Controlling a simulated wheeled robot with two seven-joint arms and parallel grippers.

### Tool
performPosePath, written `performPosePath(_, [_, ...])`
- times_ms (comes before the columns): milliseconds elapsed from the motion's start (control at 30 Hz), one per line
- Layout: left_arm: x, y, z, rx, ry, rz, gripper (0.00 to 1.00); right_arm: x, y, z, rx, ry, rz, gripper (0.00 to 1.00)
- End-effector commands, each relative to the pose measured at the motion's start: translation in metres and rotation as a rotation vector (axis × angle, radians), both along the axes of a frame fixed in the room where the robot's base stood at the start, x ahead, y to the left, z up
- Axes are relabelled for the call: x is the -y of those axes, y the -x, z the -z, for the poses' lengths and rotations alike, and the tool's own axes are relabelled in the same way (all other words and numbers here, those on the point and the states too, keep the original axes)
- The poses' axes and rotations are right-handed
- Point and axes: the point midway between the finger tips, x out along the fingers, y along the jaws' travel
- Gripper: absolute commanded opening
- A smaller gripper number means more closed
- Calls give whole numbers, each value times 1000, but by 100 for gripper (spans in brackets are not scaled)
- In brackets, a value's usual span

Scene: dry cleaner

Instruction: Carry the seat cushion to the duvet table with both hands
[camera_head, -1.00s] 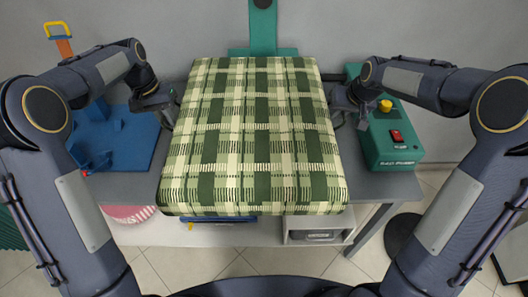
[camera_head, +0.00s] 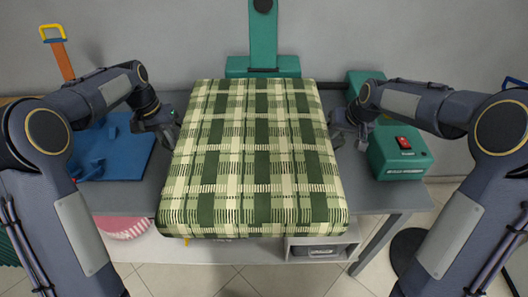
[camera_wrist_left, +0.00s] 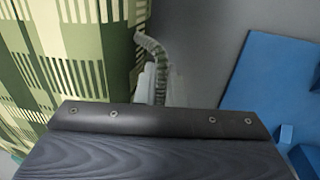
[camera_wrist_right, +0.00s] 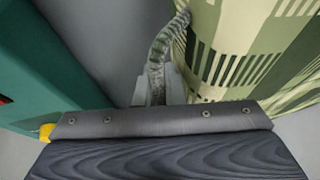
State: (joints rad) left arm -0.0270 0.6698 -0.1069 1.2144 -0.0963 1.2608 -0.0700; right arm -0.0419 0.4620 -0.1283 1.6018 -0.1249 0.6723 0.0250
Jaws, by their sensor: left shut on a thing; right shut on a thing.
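The seat cushion (camera_head: 252,160) is a large flat pad in green and cream plaid. In the head view it is level and lies over the grey table, its near edge reaching past the table's front edge. I cannot tell whether it touches the tabletop. My left gripper (camera_head: 174,128) is at its left side, shut on a grey ribbed handle (camera_wrist_left: 152,55) there. My right gripper (camera_head: 338,132) is at its right side, shut on a similar handle (camera_wrist_right: 160,52). The fingertips are partly hidden. I cannot identify a duvet table.
The grey table (camera_head: 372,195) stands against the wall. A blue tray (camera_head: 120,155) lies left of the cushion. A green machine with a red switch (camera_head: 400,150) stands close on the right. A green stand (camera_head: 263,66) rises behind. A white box (camera_head: 320,248) is below the table.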

Motion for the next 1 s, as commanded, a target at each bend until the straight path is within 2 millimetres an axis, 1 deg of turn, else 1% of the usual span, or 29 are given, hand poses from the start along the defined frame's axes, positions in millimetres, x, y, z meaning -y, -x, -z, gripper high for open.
performPosePath(267, [-1,-1,10,3,-1,-2,0,1,-1,9,4,1,1,0])
performPosePath(867, [-1,-1,49,3,-1,-2,0,1,-1,48,4,1,1,0])
performPosePath(900, [-1,0,50,1,-2,-1,10,1,0,50,1,1,1,10])
performPosePath(1000, [-1,0,47,0,-1,-1,23,1,0,47,0,1,1,23])
